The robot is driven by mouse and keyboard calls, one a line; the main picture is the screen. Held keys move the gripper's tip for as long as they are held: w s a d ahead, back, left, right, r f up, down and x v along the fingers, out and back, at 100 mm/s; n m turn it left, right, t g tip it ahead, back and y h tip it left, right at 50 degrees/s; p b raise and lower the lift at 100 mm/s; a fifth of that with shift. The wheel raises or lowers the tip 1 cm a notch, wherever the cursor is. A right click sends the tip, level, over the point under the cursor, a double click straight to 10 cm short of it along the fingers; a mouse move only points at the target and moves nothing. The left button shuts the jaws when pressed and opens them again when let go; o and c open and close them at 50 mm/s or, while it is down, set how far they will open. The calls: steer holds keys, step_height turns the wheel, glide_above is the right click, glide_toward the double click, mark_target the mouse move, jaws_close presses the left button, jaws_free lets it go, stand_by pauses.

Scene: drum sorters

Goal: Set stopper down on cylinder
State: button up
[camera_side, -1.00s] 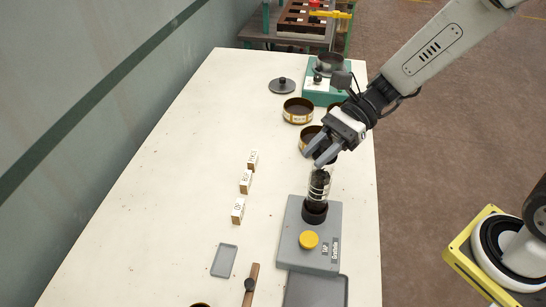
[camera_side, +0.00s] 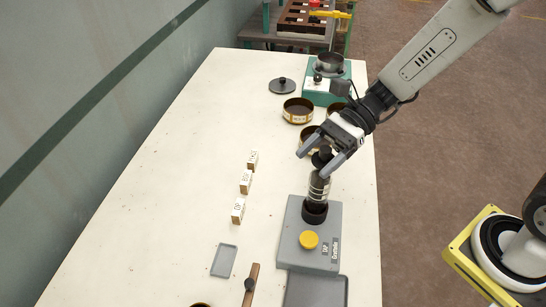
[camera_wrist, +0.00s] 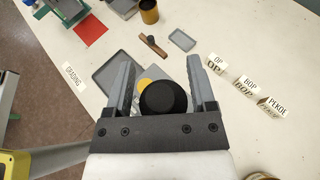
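The cylinder (camera_side: 318,187) is a clear tube with dark contents, standing upright in a black socket on a grey tapping machine (camera_side: 296,254). The black stopper (camera_side: 322,157) sits at the top of the cylinder and looks in line with it. In the wrist view the stopper (camera_wrist: 163,98) is a round black knob between the fingers, with gaps on both sides. My gripper (camera_side: 322,163) is open around the stopper; the spread fingers also show in the wrist view (camera_wrist: 160,85). The stopper hides the cylinder in the wrist view.
A yellow button (camera_side: 309,240) is on the machine. Several labelled blocks (camera_side: 245,182) stand to the left. Brass sieves (camera_side: 298,111) and a green scale (camera_side: 322,90) are behind. A grey tray (camera_side: 316,290) lies in front. The table's left side is mostly clear.

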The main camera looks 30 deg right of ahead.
mark_target(331, 155)
steer(key=shift+d, duration=0.1)
steer(key=shift+v, duration=3.85)
steer(key=shift+s+f+n+h, duration=0.3)
steer(key=shift+s+f, duration=0.05)
steer(key=shift+f, duration=0.05)
steer(key=s+d+f+n+t+h, duration=0.1)
steer(key=d+f+n+h, duration=0.2)
steer(key=d+n+h, duration=0.2)
steer(key=s+d+f+n+t+h, duration=0.2)
steer(key=d+f+n+h, duration=0.2)
steer(key=n+h, duration=0.3)
steer(key=d+n, duration=0.1)
steer(key=n, duration=0.3)
steer(key=shift+f+n+t+h, duration=0.25)
steer(key=shift+n+t+h, duration=0.05)
steer(key=shift+h, duration=0.1)
